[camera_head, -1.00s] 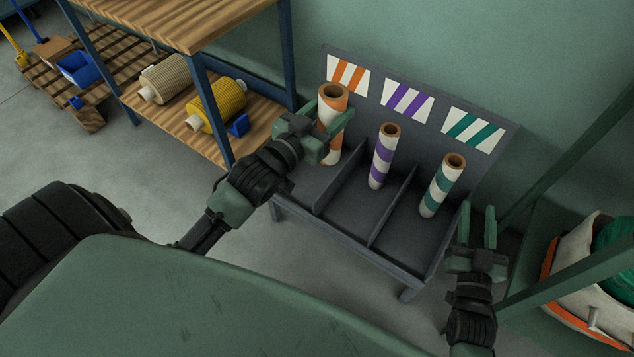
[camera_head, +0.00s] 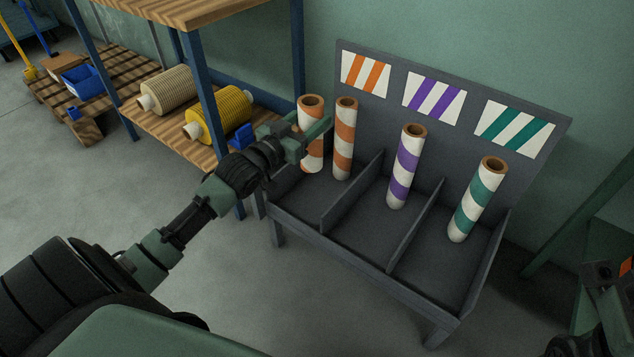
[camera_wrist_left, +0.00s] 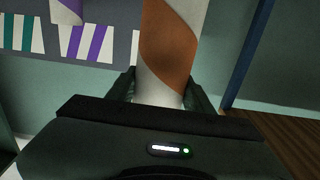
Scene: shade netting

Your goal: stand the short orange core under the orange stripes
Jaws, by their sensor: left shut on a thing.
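My left gripper (camera_head: 318,132) is shut around an orange-and-white spiral-striped core (camera_head: 311,105), held upright at the left end of the grey rack. The same core fills the middle of the left wrist view (camera_wrist_left: 168,50), between the fingers. A second orange-striped core (camera_head: 344,145) stands just right of it in the left compartment, below the orange stripes (camera_head: 365,74). Whether the held core's lower end touches the rack is not clear. Part of my right arm (camera_head: 600,335) shows at the lower right; its jaws cannot be made out.
A purple-striped core (camera_head: 404,168) stands in the middle compartment and a teal-striped core (camera_head: 477,203) in the right one. Low dividers (camera_head: 352,192) separate the compartments. A wooden shelf (camera_head: 165,130) with a blue post and yellow spool (camera_head: 219,113) stands close on the left.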

